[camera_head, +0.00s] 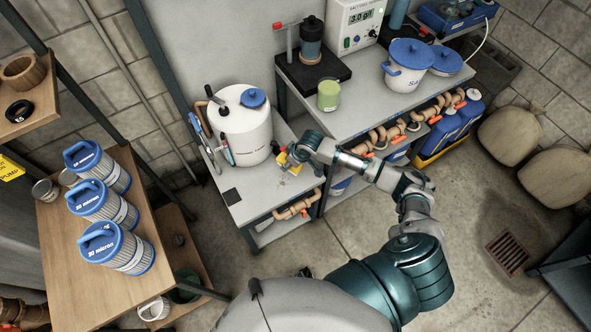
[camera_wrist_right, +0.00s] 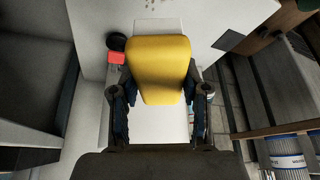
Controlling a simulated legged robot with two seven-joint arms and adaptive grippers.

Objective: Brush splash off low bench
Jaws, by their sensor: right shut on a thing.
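The low bench (camera_head: 252,208) is a grey top in the head view, left of the taller bench. My right gripper (camera_head: 287,156) is over its right part, shut on a yellow brush-like thing (camera_wrist_right: 158,66). The yellow thing fills the middle of the right wrist view, between the two fingers. Its underside is hidden, and I cannot tell whether it touches the bench. A few small brown specks (camera_wrist_right: 154,5) show on the pale surface at the top edge of the wrist view, beyond the yellow thing. My left gripper is not in view.
A white tank (camera_head: 243,130) with a blue cap stands on the low bench, left of my gripper. A dark square (camera_head: 232,196) lies near the bench's front left. The taller bench (camera_head: 350,105) carries a green-labelled jar (camera_head: 328,95) and a white tub (camera_head: 405,72).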

